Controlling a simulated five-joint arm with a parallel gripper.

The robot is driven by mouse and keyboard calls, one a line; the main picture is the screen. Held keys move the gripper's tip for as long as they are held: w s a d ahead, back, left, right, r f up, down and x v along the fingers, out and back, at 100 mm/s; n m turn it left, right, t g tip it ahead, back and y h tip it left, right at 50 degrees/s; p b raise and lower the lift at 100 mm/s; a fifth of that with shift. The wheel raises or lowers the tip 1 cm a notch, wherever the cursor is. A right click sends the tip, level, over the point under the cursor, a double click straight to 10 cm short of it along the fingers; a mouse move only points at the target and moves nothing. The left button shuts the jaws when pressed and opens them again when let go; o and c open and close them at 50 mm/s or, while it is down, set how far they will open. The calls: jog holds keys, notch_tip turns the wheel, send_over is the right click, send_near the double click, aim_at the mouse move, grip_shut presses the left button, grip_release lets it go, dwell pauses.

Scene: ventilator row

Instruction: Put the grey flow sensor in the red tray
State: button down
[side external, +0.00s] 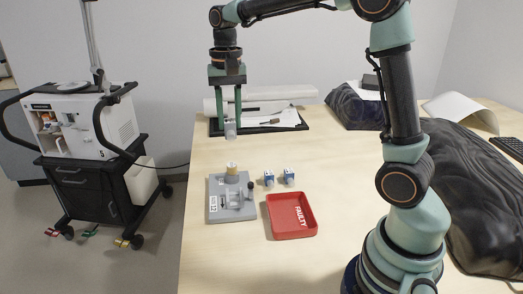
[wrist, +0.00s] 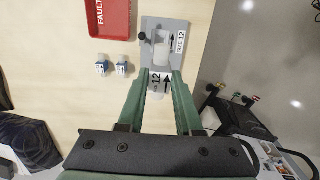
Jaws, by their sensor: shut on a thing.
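My gripper (side external: 230,121) is shut on the grey flow sensor (side external: 230,131) and holds it well above the table. In the wrist view the flow sensor (wrist: 158,83) sits between the two green fingers, with a label reading 12 and a black arrow. The red tray (side external: 279,230), marked FAULTY, lies flat on the table, below and to the right of my gripper in the side view. It looks empty. In the wrist view the tray (wrist: 104,30) is cut off at the top edge, left of the fingers.
Two small blue-and-white parts (side external: 269,178) (side external: 289,176) stand behind the tray. A dark board with papers (side external: 280,119) lies at the back.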

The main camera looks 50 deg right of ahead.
jog(key=r, duration=0.5)
jog(key=shift+s+d+r, duration=0.1)
jog(key=shift+s, duration=0.1)
send_over(286, 219)
jog(key=shift+f, duration=12.65)
jog(key=shift+f, duration=0.6)
jog(key=c, duration=0.6)
grip_release()
